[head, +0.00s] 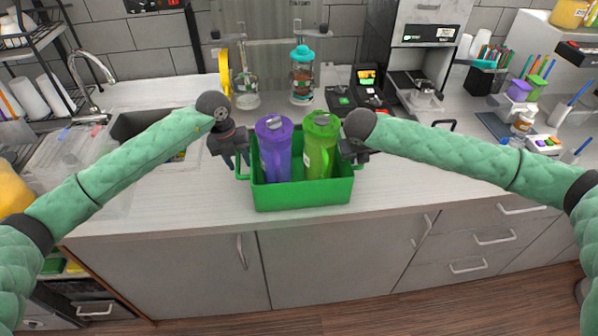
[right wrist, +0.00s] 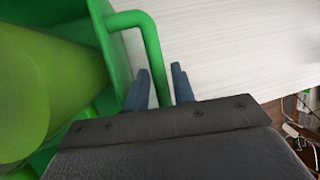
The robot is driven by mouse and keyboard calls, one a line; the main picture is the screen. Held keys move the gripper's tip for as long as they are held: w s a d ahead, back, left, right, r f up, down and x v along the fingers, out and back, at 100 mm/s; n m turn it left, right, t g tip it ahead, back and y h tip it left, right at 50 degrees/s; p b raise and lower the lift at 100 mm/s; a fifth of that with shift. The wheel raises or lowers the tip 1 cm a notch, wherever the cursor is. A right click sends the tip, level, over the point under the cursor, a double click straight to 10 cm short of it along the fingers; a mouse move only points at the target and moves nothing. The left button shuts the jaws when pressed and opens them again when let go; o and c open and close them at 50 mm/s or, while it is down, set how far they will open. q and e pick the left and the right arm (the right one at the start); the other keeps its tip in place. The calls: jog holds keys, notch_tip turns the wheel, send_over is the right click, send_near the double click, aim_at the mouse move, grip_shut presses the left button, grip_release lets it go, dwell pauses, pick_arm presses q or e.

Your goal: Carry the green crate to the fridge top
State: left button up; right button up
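The green crate (head: 303,196) stands upright on the light counter near its front edge. It holds a purple pitcher (head: 275,150) and a green pitcher (head: 320,148). My left gripper (head: 237,162) is at the crate's left handle, its fingers apart beside the handle. My right gripper (head: 358,157) is at the right handle. In the right wrist view the green handle (right wrist: 152,45) passes between the right gripper's fingers (right wrist: 160,85), with gaps showing, so this gripper is open around it. I cannot make out the fridge top in these views.
A sink (head: 140,124) lies left of the crate. A jar with a teal lid (head: 302,75) and a glass dispenser (head: 246,90) stand behind it. A coffee machine (head: 425,60) stands at the back right. Drawers and cabinet doors (head: 335,262) are below, with wooden floor in front.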

pick_arm(q)
jog(key=shift+c, duration=0.5)
pick_arm(e)
jog(key=shift+c, duration=0.5)
pick_arm(q)
jog(key=shift+f, duration=0.1)
jog(key=c, duration=0.3)
pick_arm(e)
jog(key=c, duration=0.3)
pick_arm(q)
grip_shut()
pick_arm(e)
grip_shut()
jog(key=shift+w+r, duration=0.1)
pick_arm(q)
jog(key=shift+w+r+p, duration=0.1)
jog(key=shift+r+p, duration=0.2)
jog(key=shift+r, duration=0.05)
pick_arm(e)
jog(key=shift+r, duration=0.2)
